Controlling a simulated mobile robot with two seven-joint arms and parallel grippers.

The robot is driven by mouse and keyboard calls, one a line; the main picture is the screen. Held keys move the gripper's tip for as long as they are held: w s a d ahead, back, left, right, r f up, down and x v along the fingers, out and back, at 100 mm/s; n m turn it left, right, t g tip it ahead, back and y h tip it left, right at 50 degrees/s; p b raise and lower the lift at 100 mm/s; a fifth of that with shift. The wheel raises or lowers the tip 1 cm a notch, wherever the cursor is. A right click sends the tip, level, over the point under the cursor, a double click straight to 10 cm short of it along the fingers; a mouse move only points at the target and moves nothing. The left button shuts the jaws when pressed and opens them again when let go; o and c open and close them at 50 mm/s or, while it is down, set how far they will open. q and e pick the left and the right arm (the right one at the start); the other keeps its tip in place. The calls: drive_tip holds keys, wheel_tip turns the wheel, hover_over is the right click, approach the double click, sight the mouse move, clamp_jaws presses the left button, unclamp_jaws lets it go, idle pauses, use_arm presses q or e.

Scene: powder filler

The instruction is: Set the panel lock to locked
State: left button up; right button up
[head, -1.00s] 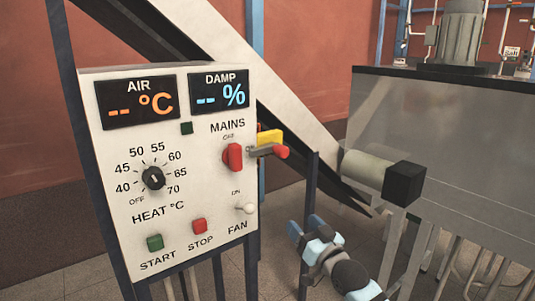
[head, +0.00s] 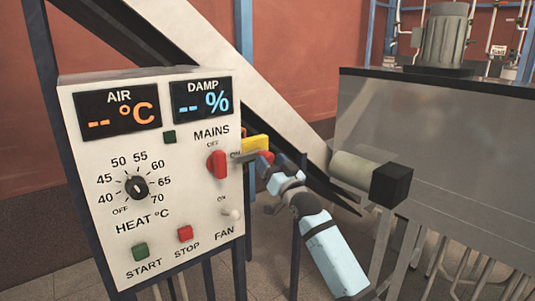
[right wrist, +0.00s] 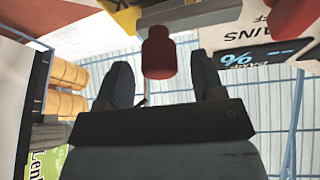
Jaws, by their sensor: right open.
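The control panel (head: 155,220) stands at the left in the head view. At its right edge a grey lever (head: 244,157) with a red tip (head: 267,156) sticks out to the right in front of a yellow plate (head: 256,142); I take this for the panel lock. My right gripper (head: 266,167) is at the red tip and partly covers it. In the right wrist view the red tip (right wrist: 158,54) shows between the two spread fingers of the open right gripper (right wrist: 160,68), with a gap on either side. My left gripper is not in view.
A red MAINS switch (head: 217,164) sits on the panel face close to the lever. A white FAN toggle (head: 232,215) is below it. A grey machine (head: 440,140) with a black-ended cylinder (head: 391,184) stands to the right. A slanted chute (head: 200,70) passes behind.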

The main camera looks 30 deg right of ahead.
drive_tip(key=shift+x, duration=1.1)
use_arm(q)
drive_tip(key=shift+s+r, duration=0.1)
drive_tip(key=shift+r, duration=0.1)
use_arm(e)
clamp_jaws()
